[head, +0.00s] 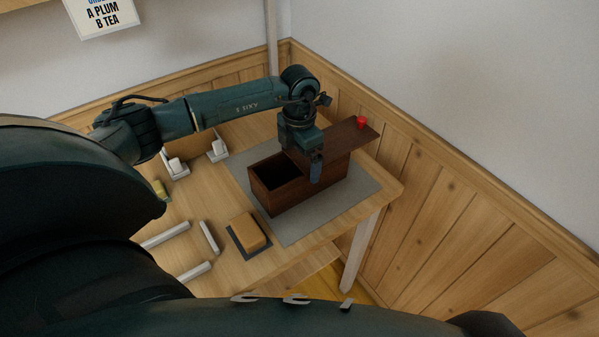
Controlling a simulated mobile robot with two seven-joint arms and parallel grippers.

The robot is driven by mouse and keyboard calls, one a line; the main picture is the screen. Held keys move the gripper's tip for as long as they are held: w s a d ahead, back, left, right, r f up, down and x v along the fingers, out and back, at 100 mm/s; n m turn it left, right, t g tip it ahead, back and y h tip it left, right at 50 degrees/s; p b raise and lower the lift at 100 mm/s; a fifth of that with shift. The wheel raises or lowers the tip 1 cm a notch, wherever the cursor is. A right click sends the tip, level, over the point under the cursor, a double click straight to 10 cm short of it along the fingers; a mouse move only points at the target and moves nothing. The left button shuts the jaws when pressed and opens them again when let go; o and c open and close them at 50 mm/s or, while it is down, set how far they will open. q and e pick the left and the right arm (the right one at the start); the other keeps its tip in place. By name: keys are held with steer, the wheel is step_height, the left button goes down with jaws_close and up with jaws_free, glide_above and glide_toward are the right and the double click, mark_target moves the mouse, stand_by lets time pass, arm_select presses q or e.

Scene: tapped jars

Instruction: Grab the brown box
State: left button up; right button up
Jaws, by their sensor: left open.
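The brown box (285,197) is a dark wooden box on a grey mat, with its left part open at the top. Its dark lid (352,135) covers the right part and sticks out past the far right end. A red knob (362,122) is on the lid's far end. My left gripper (314,166) points down over the middle of the box, open. One finger shows in front of the near long side; the other is hidden. I cannot tell whether it touches the box.
The grey mat (350,200) lies near the table's right edge. A tan block (247,230) sits on a dark pad left of the box. White bars (209,237) lie further left. White pieces (177,166) stand at the back. Wood-panelled walls close off the back and right.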

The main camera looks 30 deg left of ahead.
arm_select(q)
steer(key=shift+f, duration=0.2)
steer(key=shift+c, duration=0.6)
steer(key=shift+r, duration=0.1)
steer(key=c, duration=1.4)
